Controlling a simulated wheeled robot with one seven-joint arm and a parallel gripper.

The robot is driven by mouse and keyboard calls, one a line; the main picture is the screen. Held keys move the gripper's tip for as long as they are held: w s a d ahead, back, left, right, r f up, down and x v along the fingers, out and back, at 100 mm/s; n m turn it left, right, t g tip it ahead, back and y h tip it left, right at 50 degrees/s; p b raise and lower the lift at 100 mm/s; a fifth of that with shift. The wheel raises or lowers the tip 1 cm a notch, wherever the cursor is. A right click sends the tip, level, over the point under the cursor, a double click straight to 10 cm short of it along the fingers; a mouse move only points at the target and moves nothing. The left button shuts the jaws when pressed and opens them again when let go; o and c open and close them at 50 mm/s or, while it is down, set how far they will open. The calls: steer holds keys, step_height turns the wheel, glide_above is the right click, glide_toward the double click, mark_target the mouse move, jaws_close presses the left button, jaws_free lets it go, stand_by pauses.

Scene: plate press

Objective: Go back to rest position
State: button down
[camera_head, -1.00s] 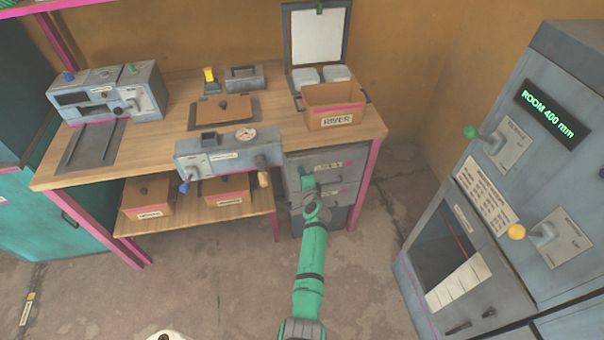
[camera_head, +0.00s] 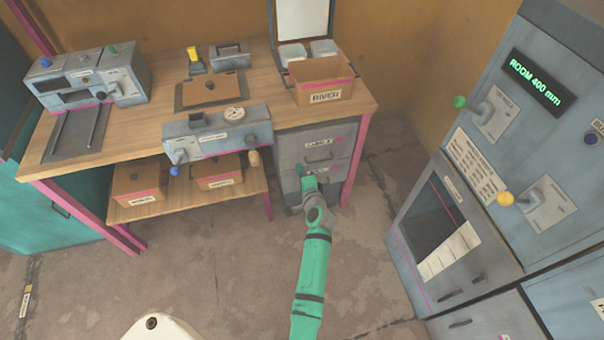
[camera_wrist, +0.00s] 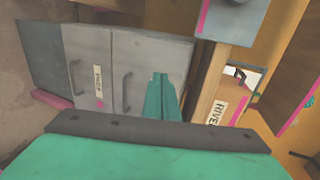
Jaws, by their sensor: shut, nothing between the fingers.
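My gripper (camera_head: 308,172) is at the end of my green arm in the head view, in front of the grey drawer cabinet (camera_head: 322,143) under the right end of the table. In the wrist view its green fingers (camera_wrist: 161,95) are together with nothing between them. The cabinet's drawer fronts and handles show behind the fingers in the wrist view (camera_wrist: 150,62). The drawers appear shut. The lower part of the cabinet is partly hidden by my arm.
A wooden table (camera_head: 135,135) carries several devices and an orange box marked RIVER (camera_head: 325,97). A tall grey machine with a ROOM 400 mm display (camera_head: 534,81) stands at the right. Bare floor (camera_head: 225,265) lies between them and in front.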

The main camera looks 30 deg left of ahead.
steer(key=shift+v, duration=0.85)
steer(key=s+d+f+n+t+h, duration=0.1)
steer(key=s+d+f+t+h, duration=0.15)
steer(key=s+d, duration=0.65)
steer(key=s+d+f+n+t+h, duration=0.1)
steer(key=s+d+f+h, duration=0.4)
steer(key=d, duration=0.7)
steer(key=s+d+r+n+h, duration=0.1)
steer(key=s+d+r, duration=0.2)
steer(key=s+d, duration=0.3)
steer(key=s+d+r+n, duration=0.1)
steer(key=s+d+r, duration=0.2)
steer(key=s+d, duration=0.35)
steer(key=s+d+r+n+t+h, duration=0.2)
steer(key=s+d+r+n, duration=0.1)
steer(key=s+r, duration=1.1)
steer(key=shift+r+n, duration=0.3)
steer(key=shift+n, duration=0.3)
